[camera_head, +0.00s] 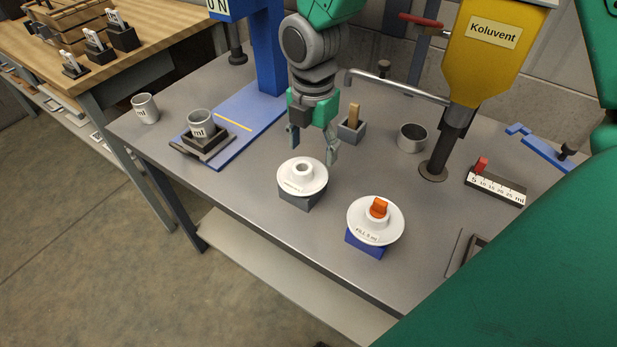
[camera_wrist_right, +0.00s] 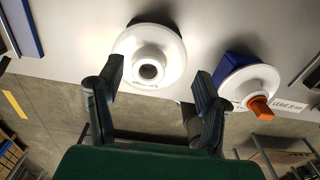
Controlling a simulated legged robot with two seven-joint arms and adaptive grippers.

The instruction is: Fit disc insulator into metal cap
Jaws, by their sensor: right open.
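A white disc insulator (camera_head: 291,184) with an open round neck sits on a grey block (camera_head: 298,199) near the table's front edge. It also shows in the right wrist view (camera_wrist_right: 126,46), its neck facing the camera. A second white disc (camera_head: 365,232) with an orange plug (camera_head: 379,208) in its centre sits on a blue block (camera_head: 366,246). My right gripper (camera_head: 313,145) hangs open and empty just behind and above the first disc. Its fingers show apart in the wrist view (camera_wrist_right: 158,84). I cannot tell which item is the metal cap. My left gripper is not in view.
A labelled cup (camera_head: 201,123) stands on a dark holder at a blue press (camera_head: 270,50); another cup (camera_head: 145,108) stands left. An open metal cup (camera_head: 413,137) is near the yellow dispenser (camera_head: 490,55) and its spout. A grey brush holder (camera_head: 351,131) stands behind the gripper.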

